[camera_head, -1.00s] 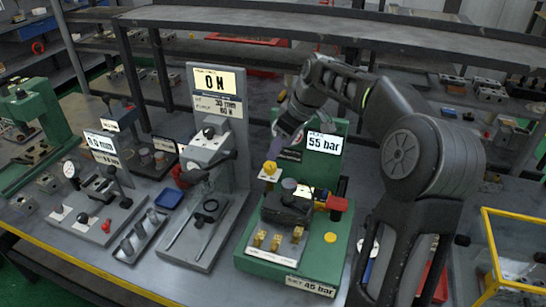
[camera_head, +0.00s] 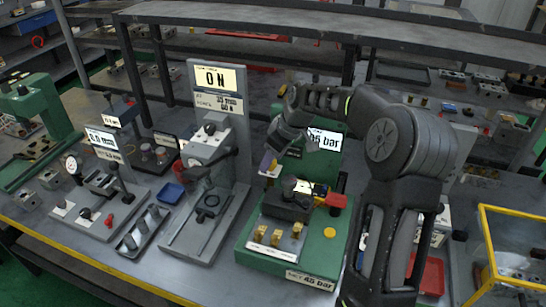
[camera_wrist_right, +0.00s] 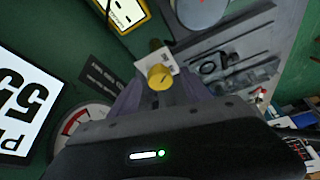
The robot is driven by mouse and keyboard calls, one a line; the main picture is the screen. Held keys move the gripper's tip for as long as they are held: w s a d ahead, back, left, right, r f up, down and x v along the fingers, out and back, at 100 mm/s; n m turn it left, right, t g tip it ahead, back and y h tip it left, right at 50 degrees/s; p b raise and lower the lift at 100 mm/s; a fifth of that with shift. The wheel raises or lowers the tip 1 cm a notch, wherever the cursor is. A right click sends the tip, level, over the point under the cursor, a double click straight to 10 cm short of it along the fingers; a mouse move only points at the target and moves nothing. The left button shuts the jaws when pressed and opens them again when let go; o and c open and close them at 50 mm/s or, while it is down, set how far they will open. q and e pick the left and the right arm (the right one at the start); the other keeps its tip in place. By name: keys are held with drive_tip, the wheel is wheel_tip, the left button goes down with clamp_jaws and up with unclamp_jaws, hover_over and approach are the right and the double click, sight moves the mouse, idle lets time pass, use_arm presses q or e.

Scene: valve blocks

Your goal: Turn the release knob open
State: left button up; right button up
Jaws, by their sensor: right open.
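The yellow knob (camera_wrist_right: 160,77) stands out from a white plate on the green test stand (camera_head: 322,258). In the right wrist view it lies between the two purple-grey fingers of my right gripper (camera_wrist_right: 160,88). The fingers are apart, one on each side of the knob; I cannot tell whether either touches it. In the head view my right gripper (camera_head: 270,161) is at the upper left of the stand and hides most of the knob. A red knob (camera_head: 336,202) sits on the stand's right side. My left gripper is not in view.
A pressure display (camera_head: 326,141) stands behind my right wrist, partly covered. A dark valve block (camera_head: 288,206) and several brass pieces sit on the stand. A grey press stand (camera_head: 205,222) is to the left, and a yellow-framed case (camera_head: 489,243) is at the right.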

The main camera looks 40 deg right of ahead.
drive_tip(key=shift+c, duration=0.4)
clamp_jaws()
idle(0.4)
drive_tip(key=shift+a+m+h+b, duration=0.15)
drive_tip(key=shift+m+h+b, duration=0.35)
drive_tip(key=shift+m+b, duration=0.6)
drive_tip(key=m+h+b, duration=0.1)
drive_tip(key=m, duration=0.1)
drive_tip(key=m+b, duration=0.1)
drive_tip(key=m, duration=0.1)
drive_tip(key=shift+w+a+m+h, duration=0.1)
drive_tip(key=shift+a+m+h, duration=0.1)
drive_tip(key=shift+m+h, duration=0.15)
drive_tip(key=m+h+b, duration=0.1)
drive_tip(key=m+b, duration=0.1)
drive_tip(key=m, duration=0.1)
drive_tip(key=shift+a+m, duration=0.15)
drive_tip(key=shift+m, duration=0.1)
drive_tip(key=shift+w+m+g+h+b, duration=0.1)
drive_tip(key=shift+m+g+h+b, duration=0.6)
drive_tip(key=shift+m, duration=1.1)
